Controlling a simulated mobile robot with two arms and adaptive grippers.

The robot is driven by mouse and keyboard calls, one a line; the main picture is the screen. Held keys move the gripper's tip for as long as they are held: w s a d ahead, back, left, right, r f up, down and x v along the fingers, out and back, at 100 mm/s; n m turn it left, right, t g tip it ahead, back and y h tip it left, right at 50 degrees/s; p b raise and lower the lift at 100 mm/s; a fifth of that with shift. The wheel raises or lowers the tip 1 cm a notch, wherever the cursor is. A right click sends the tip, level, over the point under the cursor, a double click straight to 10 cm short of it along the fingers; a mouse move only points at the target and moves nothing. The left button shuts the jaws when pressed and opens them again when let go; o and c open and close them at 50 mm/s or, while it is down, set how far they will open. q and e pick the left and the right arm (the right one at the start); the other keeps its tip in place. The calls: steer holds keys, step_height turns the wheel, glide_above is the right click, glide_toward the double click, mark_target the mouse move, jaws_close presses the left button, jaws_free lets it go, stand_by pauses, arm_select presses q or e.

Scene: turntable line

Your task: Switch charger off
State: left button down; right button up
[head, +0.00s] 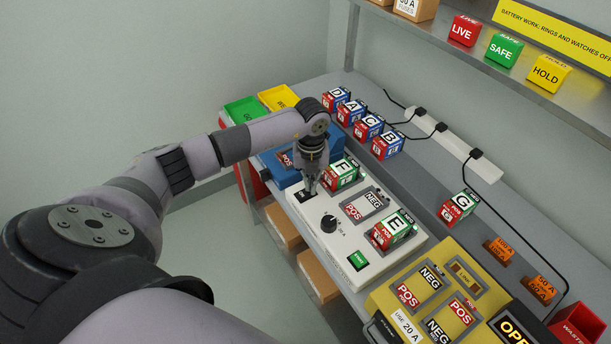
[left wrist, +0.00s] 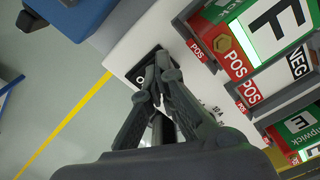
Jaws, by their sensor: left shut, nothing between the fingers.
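The white charger (head: 345,232) stands on the bench, with a black knob (head: 328,223), a green lit panel (head: 358,260) and a black switch (head: 302,197) at its far left corner. Battery F (head: 342,174) and battery E (head: 392,232) sit in its bays; an empty bay marked POS and NEG lies between them. My left gripper (head: 311,188) is shut and empty, pointing down at the switch. In the left wrist view its fingertips (left wrist: 165,62) overlap the black switch (left wrist: 141,78), marked O, and partly hide it. I cannot tell if they touch. My right gripper is not in view.
A blue unit (head: 272,165) stands beyond the charger and a yellow tester (head: 425,294) on the near side. Batteries D, A, C and B (head: 388,146) line the back near a white power strip (head: 452,152). Battery G (head: 457,207) stands alone. A shelf (head: 480,62) overhangs the back.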

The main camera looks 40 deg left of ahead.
arm_select(q)
steer(key=shift+f, duration=0.2)
steer(key=shift+r, duration=0.1)
steer(key=shift+r+p, duration=0.6)
steer(key=shift+r, duration=0.2)
steer(key=shift+r+p, duration=1.9)
steer(key=shift+r, duration=0.8)
steer(key=shift+d+f, duration=0.1)
